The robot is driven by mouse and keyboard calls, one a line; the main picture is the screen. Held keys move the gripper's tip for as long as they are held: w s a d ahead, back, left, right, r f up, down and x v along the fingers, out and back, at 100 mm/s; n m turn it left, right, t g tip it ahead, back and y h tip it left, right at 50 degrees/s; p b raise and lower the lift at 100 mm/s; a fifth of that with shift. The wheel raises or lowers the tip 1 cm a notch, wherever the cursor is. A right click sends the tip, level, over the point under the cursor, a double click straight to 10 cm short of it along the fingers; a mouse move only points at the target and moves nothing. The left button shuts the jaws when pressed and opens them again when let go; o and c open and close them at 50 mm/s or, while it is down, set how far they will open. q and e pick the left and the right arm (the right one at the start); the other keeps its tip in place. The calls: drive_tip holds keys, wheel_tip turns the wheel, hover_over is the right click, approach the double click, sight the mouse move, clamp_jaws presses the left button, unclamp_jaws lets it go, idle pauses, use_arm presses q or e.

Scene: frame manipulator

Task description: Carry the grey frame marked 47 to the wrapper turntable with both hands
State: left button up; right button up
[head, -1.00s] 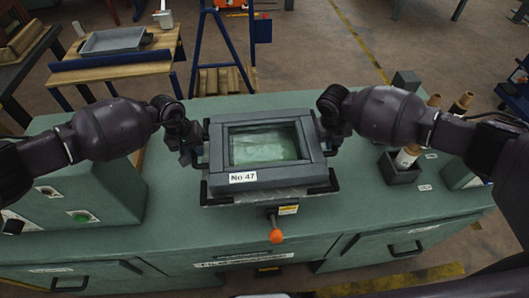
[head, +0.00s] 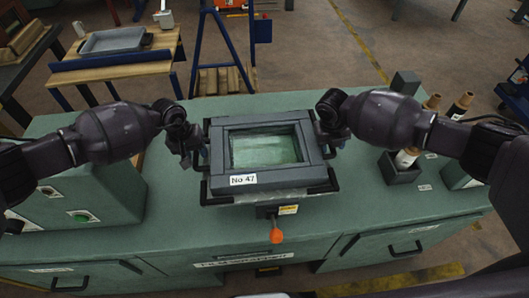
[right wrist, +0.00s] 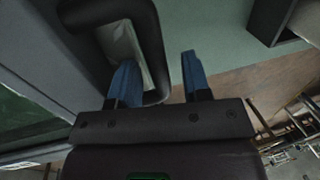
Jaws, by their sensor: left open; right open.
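The grey frame marked No 47 (head: 280,177) lies flat on the wrapper turntable (head: 318,188) on the green bench, with clear greenish film visible through its opening. It has a black handle on each side. My left gripper (head: 191,155) is open at the left handle (head: 203,165). My right gripper (head: 330,142) is open at the right handle. In the right wrist view, the blue fingers of the right gripper (right wrist: 159,80) are spread, with the black handle bar (right wrist: 152,45) between them. The left fingertips are small and partly hidden in the head view.
An orange-knobbed lever (head: 276,236) stands in front of the turntable. Film rolls in a dark holder (head: 401,171) stand on the right of the bench, and a green control box (head: 95,200) on the left. A wooden table with a grey tray (head: 112,41) is behind.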

drive_tip(key=shift+r, duration=0.1)
use_arm(q)
wheel_tip(320, 180, up, 12)
drive_tip(key=a, duration=0.2)
drive_tip(key=shift+a+f, duration=0.15)
drive_tip(key=shift+a, duration=0.05)
use_arm(e)
wheel_tip(320, 180, up, 12)
drive_tip(key=a, duration=0.2)
drive_tip(key=shift+a, duration=0.15)
drive_tip(key=shift+s+f, duration=0.1)
drive_tip(key=shift+f, duration=0.1)
idle(0.3)
